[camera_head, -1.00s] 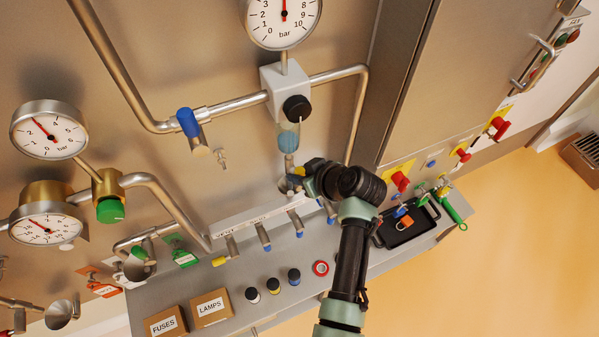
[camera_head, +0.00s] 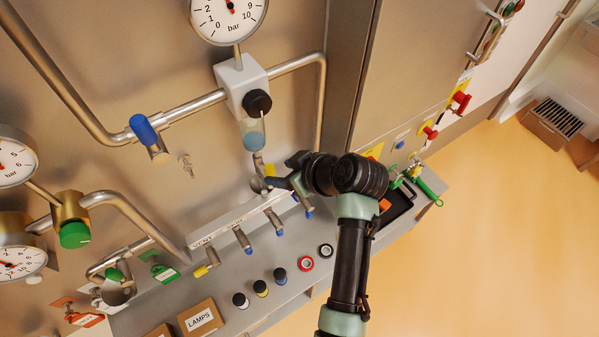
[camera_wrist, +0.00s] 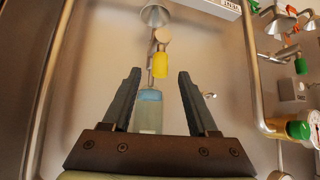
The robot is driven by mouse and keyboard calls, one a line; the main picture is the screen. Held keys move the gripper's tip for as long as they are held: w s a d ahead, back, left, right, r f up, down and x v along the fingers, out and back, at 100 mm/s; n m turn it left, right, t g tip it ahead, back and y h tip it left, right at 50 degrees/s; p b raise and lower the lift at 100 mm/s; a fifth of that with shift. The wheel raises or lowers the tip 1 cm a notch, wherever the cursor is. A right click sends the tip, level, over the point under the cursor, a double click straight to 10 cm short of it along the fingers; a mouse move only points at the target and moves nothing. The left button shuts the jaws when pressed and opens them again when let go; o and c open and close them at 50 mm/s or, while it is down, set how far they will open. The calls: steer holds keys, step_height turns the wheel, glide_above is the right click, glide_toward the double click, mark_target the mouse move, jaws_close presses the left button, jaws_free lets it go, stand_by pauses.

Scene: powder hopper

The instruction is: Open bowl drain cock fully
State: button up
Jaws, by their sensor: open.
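The filter bowl (camera_head: 254,135) hangs under the white regulator block, with bluish content; it also shows in the wrist view (camera_wrist: 149,112). Below it is the drain cock with a yellow handle (camera_head: 270,170), which shows in the wrist view (camera_wrist: 160,65). A metal funnel (camera_head: 258,186) sits beneath the cock, also seen in the wrist view (camera_wrist: 155,15). My gripper (camera_wrist: 159,74) is open and empty. In the wrist view the yellow handle appears between the fingertips; I see no contact and cannot tell the depth. In the head view my gripper (camera_head: 291,172) is just right of the cock.
A row of small valves (camera_head: 240,238) stands on a rail below. The grey shelf holds cartons (camera_head: 200,318), small bottles (camera_head: 280,276), tape rolls (camera_head: 305,263) and a black tray (camera_head: 398,205). A vertical pipe (camera_head: 321,100) runs right of the bowl. Open floor lies at right.

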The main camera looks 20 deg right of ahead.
steer(key=b+v, duration=0.1)
steer(key=v, duration=0.5)
steer(key=shift+s+d+r, duration=0.15)
steer(key=shift+s+r, duration=0.1)
steer(key=shift+r, duration=0.05)
